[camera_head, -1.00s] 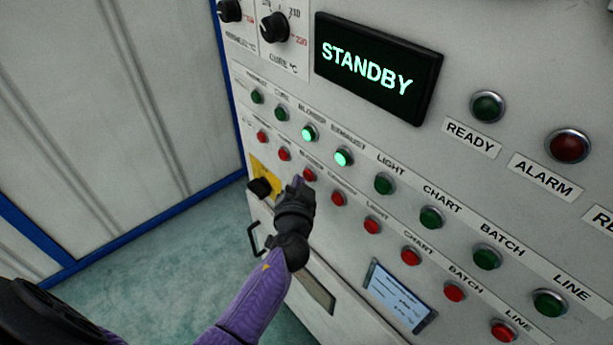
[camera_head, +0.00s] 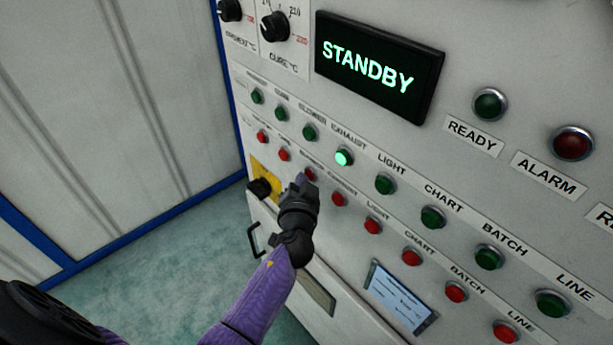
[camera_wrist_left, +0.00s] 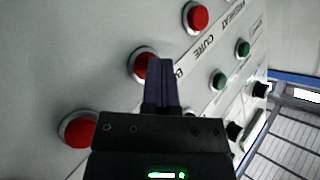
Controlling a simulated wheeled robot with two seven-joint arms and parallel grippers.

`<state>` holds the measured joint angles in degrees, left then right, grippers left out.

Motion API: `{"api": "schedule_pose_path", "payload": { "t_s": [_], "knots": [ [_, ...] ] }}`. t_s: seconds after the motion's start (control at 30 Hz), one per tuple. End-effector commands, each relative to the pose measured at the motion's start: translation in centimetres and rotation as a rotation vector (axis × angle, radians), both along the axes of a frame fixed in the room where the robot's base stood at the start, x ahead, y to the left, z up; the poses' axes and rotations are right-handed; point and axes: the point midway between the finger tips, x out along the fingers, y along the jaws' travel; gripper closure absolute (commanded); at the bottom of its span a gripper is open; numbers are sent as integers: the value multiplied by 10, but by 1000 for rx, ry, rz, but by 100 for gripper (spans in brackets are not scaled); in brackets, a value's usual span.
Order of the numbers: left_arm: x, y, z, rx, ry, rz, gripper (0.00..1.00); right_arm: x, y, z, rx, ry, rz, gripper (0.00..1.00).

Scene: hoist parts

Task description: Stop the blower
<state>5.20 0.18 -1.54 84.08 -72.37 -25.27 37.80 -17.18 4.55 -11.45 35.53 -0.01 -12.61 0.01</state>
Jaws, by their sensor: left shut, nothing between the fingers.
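The red blower button (camera_head: 310,174) is in the lower row of the panel. The green blower button (camera_head: 309,132) above it is dark. My left gripper (camera_head: 302,182) is shut and empty, with its fingertips at the red blower button. In the left wrist view the closed fingers (camera_wrist_left: 162,68) partly cover this red button (camera_wrist_left: 142,63); I cannot tell whether they still press it. My right gripper is not in view.
The green exhaust button (camera_head: 344,157) is lit. Red cure (camera_head: 284,154) and exhaust (camera_head: 338,198) buttons flank the gripper closely. A display (camera_head: 378,66) reads STANDBY. A yellow plate with a black knob (camera_head: 262,187) and a door handle (camera_head: 254,240) sit lower left.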

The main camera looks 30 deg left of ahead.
Motion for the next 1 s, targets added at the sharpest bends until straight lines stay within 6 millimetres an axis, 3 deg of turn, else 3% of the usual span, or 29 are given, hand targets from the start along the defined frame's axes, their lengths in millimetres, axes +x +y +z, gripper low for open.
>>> {"api": "schedule_pose_path", "payload": {
  "t_s": [1.0],
  "knots": [
    [-22,9,0,-1,0,1,100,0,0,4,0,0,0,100]
  ]
}}
